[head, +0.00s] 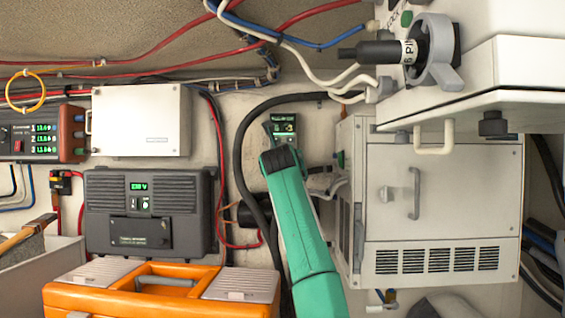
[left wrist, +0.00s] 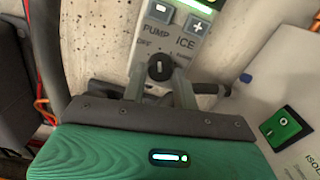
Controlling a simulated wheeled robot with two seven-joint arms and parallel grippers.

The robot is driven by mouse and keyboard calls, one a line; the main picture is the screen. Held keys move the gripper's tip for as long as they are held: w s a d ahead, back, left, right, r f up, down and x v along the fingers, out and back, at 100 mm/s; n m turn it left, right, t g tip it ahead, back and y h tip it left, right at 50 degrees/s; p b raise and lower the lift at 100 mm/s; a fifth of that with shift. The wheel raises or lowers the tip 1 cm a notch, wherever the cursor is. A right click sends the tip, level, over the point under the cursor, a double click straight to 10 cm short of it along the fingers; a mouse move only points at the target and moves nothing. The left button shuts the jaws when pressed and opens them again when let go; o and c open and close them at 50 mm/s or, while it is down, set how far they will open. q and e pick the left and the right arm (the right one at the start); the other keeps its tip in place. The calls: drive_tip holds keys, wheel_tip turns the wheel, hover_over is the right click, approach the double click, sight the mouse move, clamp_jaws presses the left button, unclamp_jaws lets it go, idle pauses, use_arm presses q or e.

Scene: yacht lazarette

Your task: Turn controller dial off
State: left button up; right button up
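The controller (head: 283,130) is a narrow grey panel with a small green display on the back wall, partly covered by my green left arm in the head view. My right gripper is not in view.
A white cabinet (head: 440,200) stands right of the controller, and a black cable (head: 243,150) loops at its left. A dark grey 230 V unit (head: 150,205) and an orange toolbox (head: 160,300) are farther left. A green rocker switch (left wrist: 281,127) is right of my gripper.

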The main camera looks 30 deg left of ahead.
use_arm(q)
drive_tip(key=shift+n+b, duration=0.3)
drive_tip(key=shift+n, duration=0.1)
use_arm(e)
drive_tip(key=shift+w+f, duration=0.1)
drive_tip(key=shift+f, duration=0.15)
use_arm(q)
drive_tip(key=n+b, duration=0.2)
drive_tip(key=n, duration=0.6)
drive_tip(key=shift+b, duration=0.4)
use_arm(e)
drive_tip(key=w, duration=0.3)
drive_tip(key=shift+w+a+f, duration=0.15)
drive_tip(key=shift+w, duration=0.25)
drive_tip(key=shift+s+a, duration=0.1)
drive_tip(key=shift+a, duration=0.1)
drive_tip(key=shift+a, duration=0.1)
